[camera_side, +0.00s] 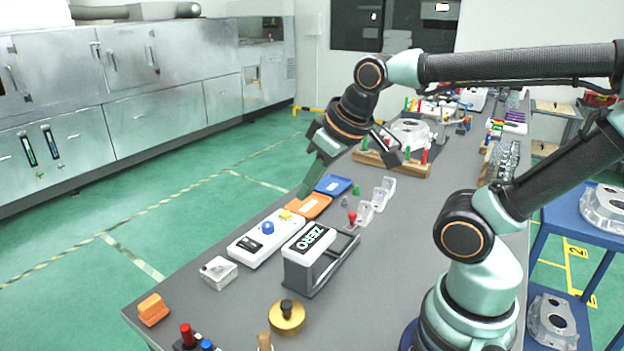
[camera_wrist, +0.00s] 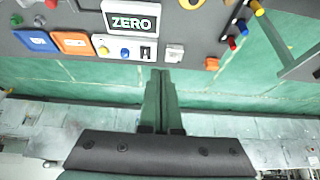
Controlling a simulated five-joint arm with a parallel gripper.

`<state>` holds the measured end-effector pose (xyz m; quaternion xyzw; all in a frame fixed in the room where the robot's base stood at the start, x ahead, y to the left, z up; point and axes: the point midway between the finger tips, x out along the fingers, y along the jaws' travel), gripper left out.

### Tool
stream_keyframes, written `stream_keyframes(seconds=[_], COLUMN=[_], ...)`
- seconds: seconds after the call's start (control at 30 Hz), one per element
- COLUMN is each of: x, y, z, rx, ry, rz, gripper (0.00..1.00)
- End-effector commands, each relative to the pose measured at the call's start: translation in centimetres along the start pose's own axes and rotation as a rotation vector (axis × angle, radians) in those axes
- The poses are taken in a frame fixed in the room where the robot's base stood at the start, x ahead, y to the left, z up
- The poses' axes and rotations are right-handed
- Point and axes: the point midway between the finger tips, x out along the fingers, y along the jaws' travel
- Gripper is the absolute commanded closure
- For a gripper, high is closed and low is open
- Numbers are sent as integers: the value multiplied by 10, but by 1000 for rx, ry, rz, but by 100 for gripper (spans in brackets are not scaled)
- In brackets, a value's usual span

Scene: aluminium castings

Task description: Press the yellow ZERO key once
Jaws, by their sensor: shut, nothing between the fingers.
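The yellow key (camera_side: 285,214) is a small raised button at the far end of a white control box (camera_side: 254,250), which also has a blue knob (camera_side: 267,228) and a dark switch. In the wrist view the yellow key (camera_wrist: 103,51) is at the left end of the box. The ZERO sign (camera_side: 309,239) tops a grey and white block beside the box. My gripper (camera_side: 302,194) is shut and empty, pointing down, apart from the key. In the wrist view its fingertips (camera_wrist: 160,71) show just below the box's right end, to the right of the key.
An orange tray (camera_side: 308,206) and a blue tray (camera_side: 334,185) lie beyond the box. A small white switch box (camera_side: 218,272), an orange block (camera_side: 153,310) and a brass weight (camera_side: 286,317) are nearer. Clear holders (camera_side: 366,213) stand to the right. The table's left edge runs close to the box.

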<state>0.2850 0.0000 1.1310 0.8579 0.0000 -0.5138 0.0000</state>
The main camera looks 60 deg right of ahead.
Motion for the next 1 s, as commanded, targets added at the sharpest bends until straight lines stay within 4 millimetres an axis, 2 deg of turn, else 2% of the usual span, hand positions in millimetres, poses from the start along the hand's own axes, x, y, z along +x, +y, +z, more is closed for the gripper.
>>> stream_keyframes(seconds=[0.7,0.87,1.0], x=[1,10,28], y=[1,9,24], z=[-2,-16,-39], rx=[9,83,218], ry=[1,18,52], rz=[1,13,32], gripper=[100,100,100])
